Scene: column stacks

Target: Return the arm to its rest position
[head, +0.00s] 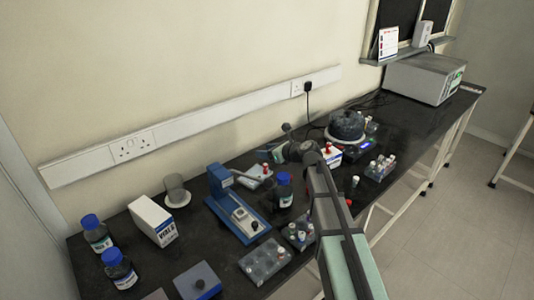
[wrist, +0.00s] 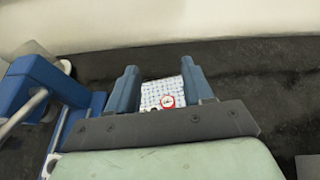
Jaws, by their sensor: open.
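My arm reaches in from the lower right in the head view, and its dark wrist (head: 300,152) is above the back half of the bench. In the wrist view my gripper (wrist: 160,78) is open, with its two blue-grey fingers apart. A white gridded rack (wrist: 160,95) with a red-ringed item shows between and beyond the fingers. I cannot tell how far below the fingers it is. It appears to be the small white rack with a red cap (head: 255,177) in the head view. I see nothing gripped.
A blue stand (head: 238,212) is left of my arm, and its blue part (wrist: 32,88) is close left of the fingers. A blue-capped bottle (head: 284,192) and tube racks (head: 266,262) stand near the arm. A dark round device (head: 346,125) is behind. Bare bench (head: 425,117) lies farther right.

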